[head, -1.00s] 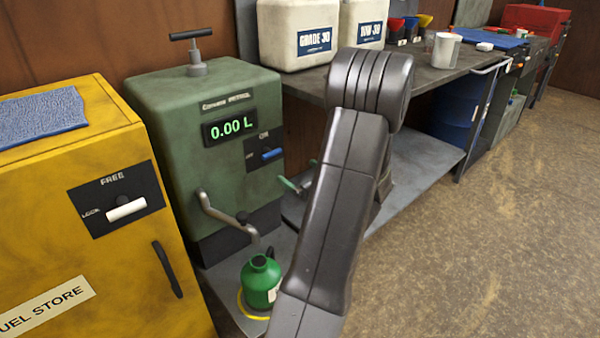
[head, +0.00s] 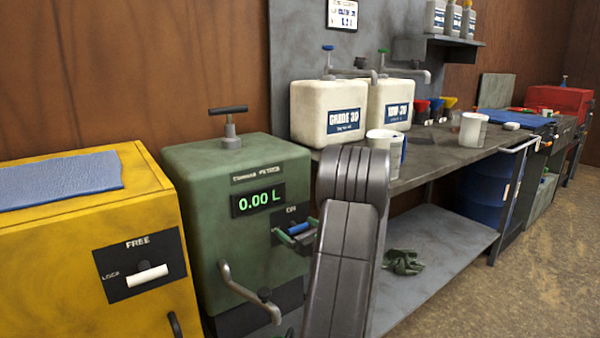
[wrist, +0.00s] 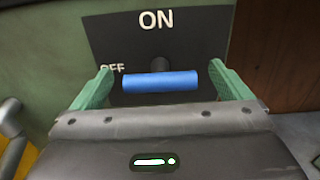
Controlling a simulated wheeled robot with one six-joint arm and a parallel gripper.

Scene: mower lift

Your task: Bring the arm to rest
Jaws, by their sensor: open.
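My gripper (head: 299,230) is open at the front of the green pump cabinet (head: 200,175). In the wrist view its two green fingers (wrist: 163,80) stand to the left and right of the blue switch handle (wrist: 145,83), with a gap on each side. The handle lies level, below the ON mark and beside the partly covered OFF mark. The cabinet's display (head: 258,200) reads 0.00 L. My arm stands upright in the head view, in front of the bench and the cabinet's right edge.
A yellow fuel cabinet (head: 60,255) with a blue cloth (head: 60,180) stands at left. The bench (head: 440,155) at right holds white canisters (head: 325,112) and white cups. Dark gloves (head: 402,262) lie on its lower shelf (head: 430,275). Floor is open at far right.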

